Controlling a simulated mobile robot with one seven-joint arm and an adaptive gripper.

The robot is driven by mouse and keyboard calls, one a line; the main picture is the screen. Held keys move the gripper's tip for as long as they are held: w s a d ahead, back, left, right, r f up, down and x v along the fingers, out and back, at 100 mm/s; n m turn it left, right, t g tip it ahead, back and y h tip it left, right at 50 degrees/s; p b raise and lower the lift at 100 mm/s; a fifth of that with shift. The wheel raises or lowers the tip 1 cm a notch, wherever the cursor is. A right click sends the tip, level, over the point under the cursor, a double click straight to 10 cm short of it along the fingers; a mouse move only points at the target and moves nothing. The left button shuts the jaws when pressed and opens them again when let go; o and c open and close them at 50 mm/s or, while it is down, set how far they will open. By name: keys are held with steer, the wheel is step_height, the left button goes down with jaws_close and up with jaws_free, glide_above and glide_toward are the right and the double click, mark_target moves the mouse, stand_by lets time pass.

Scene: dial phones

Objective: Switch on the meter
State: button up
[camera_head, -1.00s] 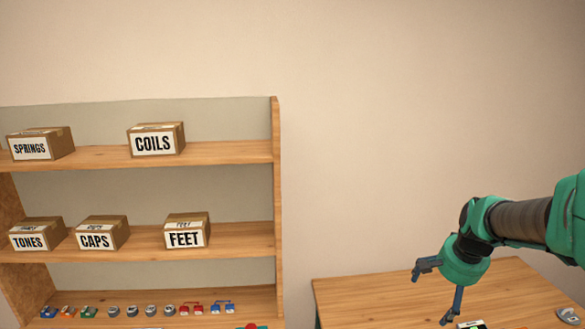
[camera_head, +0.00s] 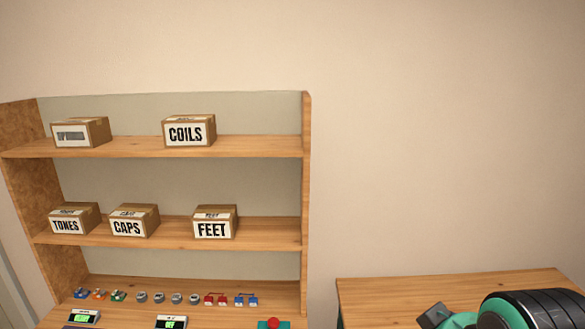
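Two small devices with lit green screens show at the bottom edge below the shelves, one at the left (camera_head: 83,317) and one further right (camera_head: 171,322). Both are cut off by the frame, and I cannot tell which, if either, is the meter. My gripper (camera_head: 437,314) is at the bottom right, in front of the right-hand table. Only a dark grey part and some teal show there; its fingertips are not clearly visible. I cannot tell whether it is open or shut.
A wooden shelf unit (camera_head: 307,190) holds labelled boxes, including COILS (camera_head: 189,131), CAPS (camera_head: 134,221) and FEET (camera_head: 215,222). Several small parts (camera_head: 159,298) line its lowest board. A red button on a teal base (camera_head: 273,324) sits at the bottom edge. The right-hand table (camera_head: 390,290) looks bare at its left.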

steer(key=shift+s+a+f, duration=0.1)
steer(key=shift+s+a, duration=0.15)
steer(key=shift+s, duration=0.2)
steer(key=shift+c, duration=0.3)
